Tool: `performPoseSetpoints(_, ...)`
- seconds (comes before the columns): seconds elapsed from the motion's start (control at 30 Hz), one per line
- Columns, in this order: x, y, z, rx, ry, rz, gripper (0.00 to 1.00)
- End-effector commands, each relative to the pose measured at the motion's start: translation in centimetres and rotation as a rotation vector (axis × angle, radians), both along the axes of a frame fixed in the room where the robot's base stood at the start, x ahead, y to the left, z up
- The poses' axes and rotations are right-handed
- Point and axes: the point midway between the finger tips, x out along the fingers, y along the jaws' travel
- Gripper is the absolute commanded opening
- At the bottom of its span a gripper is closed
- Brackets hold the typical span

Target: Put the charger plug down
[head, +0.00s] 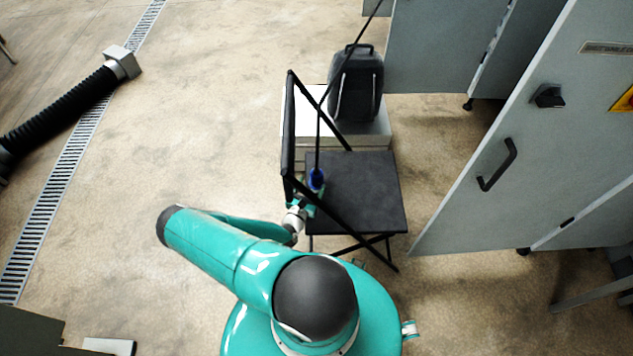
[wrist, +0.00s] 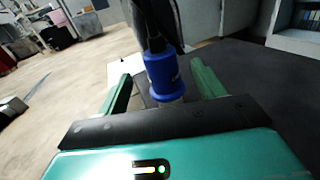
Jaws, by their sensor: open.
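The charger plug (head: 316,179) is blue, with a dark cable rising from its top. It stands roughly upright at the left edge of the black folding chair's seat (head: 362,190). In the wrist view the blue plug (wrist: 162,75) is between the two green fingers of my gripper (wrist: 165,88). The fingers are apart, with a visible gap on each side of the plug. In the head view my gripper (head: 312,194) is at the seat's left edge, partly hidden by the chair frame. The plug's lower end is hard to make out, and I cannot tell whether it touches the seat.
A dark backpack (head: 357,85) stands on a light box (head: 372,130) behind the chair. Grey cabinets (head: 530,130) stand on the right. A black hose (head: 65,110) and a floor grate (head: 60,190) are on the left. The floor between is clear.

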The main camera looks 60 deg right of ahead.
Motion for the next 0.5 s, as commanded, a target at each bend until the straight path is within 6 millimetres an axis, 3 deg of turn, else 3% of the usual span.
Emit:
performPoseSetpoints(0.33,0.2,-4.4,-0.2,0.0,-0.001,-0.002,0.68)
performPoseSetpoints(0.5,0.3,-5.3,-0.1,0.0,0.0,-0.001,0.68)
